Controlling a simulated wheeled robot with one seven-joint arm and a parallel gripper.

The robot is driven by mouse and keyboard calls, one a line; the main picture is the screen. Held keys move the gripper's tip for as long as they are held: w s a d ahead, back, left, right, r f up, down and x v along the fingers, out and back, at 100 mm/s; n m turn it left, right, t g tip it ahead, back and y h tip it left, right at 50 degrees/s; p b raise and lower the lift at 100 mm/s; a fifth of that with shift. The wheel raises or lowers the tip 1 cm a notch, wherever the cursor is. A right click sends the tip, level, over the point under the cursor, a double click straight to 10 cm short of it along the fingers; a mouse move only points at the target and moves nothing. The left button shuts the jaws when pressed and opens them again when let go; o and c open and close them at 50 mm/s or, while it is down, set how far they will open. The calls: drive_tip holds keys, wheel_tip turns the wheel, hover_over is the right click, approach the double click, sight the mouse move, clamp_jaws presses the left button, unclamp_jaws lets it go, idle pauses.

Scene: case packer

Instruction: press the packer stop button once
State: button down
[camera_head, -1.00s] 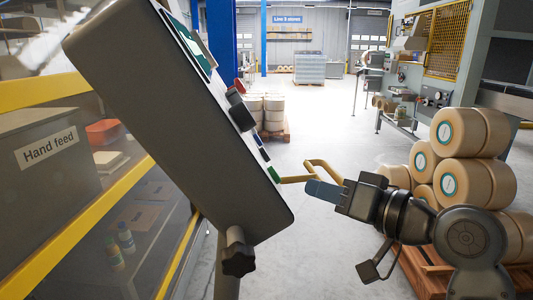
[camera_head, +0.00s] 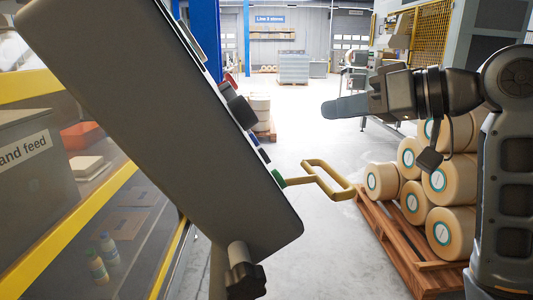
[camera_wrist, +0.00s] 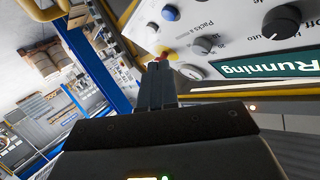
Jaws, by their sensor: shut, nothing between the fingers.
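The packer's control panel (camera_head: 150,120) is seen nearly edge-on in the head view, tilted, with its controls facing right. A red control (camera_head: 230,80), a black knob (camera_head: 241,110) and a green control (camera_head: 278,178) stick out from its face. In the wrist view, the panel face shows a "Running" display (camera_wrist: 265,66), dials, a blue button (camera_wrist: 170,13) and a red control (camera_wrist: 166,57), partly hidden behind my fingertips. I cannot read a stop label. My gripper (camera_head: 326,109) is shut and empty, right of the panel with a visible gap; its fingers also show in the wrist view (camera_wrist: 158,70).
A yellow handle (camera_head: 330,180) juts right from below the controls. Rolls (camera_head: 448,180) are stacked on a wooden pallet (camera_head: 390,235) at the right, below my arm. The hand feed guard (camera_head: 90,225) is at the left.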

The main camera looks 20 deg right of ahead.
sight(265, 155)
drive_tip(key=a+f+b, duration=0.4)
drive_tip(key=a, duration=0.3)
drive_tip(key=shift+w+a+f, duration=0.2)
drive_tip(key=shift+w+a, duration=0.1)
drive_tip(key=shift+w, duration=0.05)
idle(2.1)
drive_tip(key=shift+a+f, duration=0.25)
drive_tip(key=shift+a, duration=0.15)
drive_tip(key=shift+a+f, duration=0.2)
drive_tip(key=shift+a, duration=0.1)
idle(0.9)
drive_tip(key=shift+r, duration=0.1)
drive_tip(key=shift+d+r+p, duration=0.35)
drive_tip(key=shift+d+p, duration=0.3)
drive_tip(key=shift+p, duration=0.05)
